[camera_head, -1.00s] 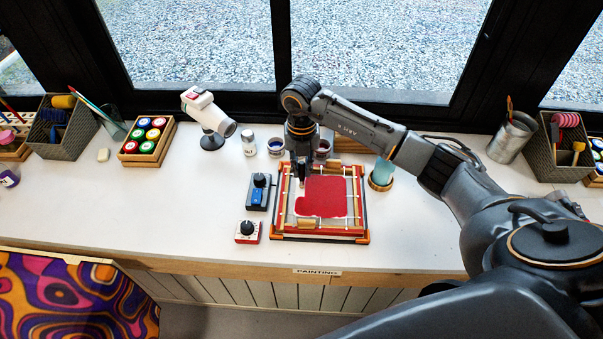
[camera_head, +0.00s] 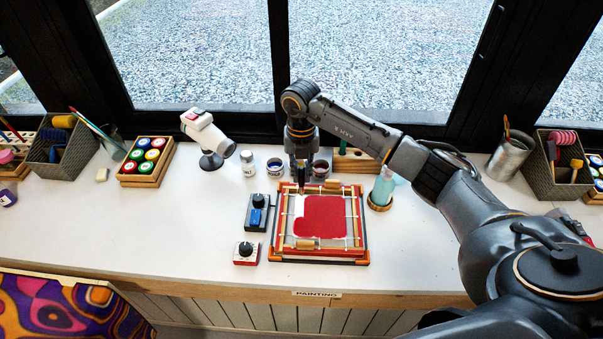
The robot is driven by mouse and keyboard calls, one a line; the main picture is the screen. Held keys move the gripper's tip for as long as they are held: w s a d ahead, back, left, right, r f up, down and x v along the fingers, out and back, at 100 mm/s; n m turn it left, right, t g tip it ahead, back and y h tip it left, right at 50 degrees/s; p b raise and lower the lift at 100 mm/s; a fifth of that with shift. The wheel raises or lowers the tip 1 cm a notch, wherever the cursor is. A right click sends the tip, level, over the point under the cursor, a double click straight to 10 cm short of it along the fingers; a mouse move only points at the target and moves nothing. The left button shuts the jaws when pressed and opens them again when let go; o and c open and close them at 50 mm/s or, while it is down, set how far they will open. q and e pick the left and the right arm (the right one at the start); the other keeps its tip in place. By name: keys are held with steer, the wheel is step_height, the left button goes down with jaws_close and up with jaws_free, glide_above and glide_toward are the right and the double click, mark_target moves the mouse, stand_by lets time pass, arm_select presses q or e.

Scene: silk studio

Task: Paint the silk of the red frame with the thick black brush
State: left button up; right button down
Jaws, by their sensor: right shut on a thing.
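The red frame (camera_head: 363,222) lies flat on the table, with pale silk stretched inside it. A large red painted patch (camera_head: 322,217) covers most of the silk. A pale strip (camera_head: 297,206) shows at its upper left. My right gripper (camera_head: 301,180) is over the frame's far left part, pointing down and shut on a thin thing that looks like the brush (camera_head: 301,190). The brush is mostly hidden by the gripper, and I cannot tell whether its tip touches the silk. My left gripper is out of view.
A white dryer-like device (camera_head: 208,136) is at the back left.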

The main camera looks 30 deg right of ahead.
steer(key=shift+r+p, duration=1)
steer(key=shift+r, duration=0.65)
